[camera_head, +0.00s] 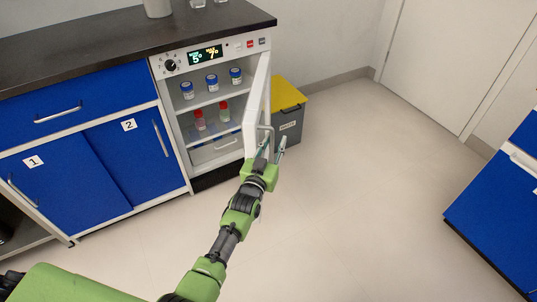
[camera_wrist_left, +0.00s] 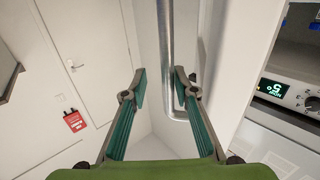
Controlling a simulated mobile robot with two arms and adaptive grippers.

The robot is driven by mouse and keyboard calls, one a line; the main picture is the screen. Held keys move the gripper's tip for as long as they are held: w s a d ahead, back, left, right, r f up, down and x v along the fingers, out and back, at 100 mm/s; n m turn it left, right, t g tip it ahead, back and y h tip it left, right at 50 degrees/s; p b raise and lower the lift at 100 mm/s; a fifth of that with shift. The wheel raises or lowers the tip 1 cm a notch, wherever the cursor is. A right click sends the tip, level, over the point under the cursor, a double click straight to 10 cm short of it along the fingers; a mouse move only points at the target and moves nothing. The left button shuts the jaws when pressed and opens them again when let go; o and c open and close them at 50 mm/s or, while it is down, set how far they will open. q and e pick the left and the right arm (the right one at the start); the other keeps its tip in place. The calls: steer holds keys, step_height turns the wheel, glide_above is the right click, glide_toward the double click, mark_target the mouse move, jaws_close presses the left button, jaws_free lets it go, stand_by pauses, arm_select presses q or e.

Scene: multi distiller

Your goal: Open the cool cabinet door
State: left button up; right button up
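The cool cabinet (camera_head: 212,147) stands under the dark worktop, and its white door (camera_head: 256,108) is swung well open to the right. A metal bar handle (camera_head: 268,130) is on the door's outer face; it also shows as a vertical bar in the left wrist view (camera_wrist_left: 167,50). My left gripper (camera_head: 270,148) is at the lower part of the handle. In the left wrist view the left gripper's fingers (camera_wrist_left: 160,82) are apart, with the bar showing between the tips, nearer the right one. I cannot tell whether they touch it. My right gripper is out of view.
Blue-capped jars (camera_head: 212,83) and red-capped bottles (camera_head: 199,120) stand inside the cabinet. A grey bin with a yellow lid (camera_head: 287,95) stands just right of the door. Blue drawers (camera_head: 500,200) are at far right. The floor (camera_head: 350,190) between is clear.

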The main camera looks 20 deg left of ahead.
arm_select(q)
steer(key=s, duration=1.1)
steer(key=shift+a, duration=0.4)
steer(key=shift+s, duration=0.1)
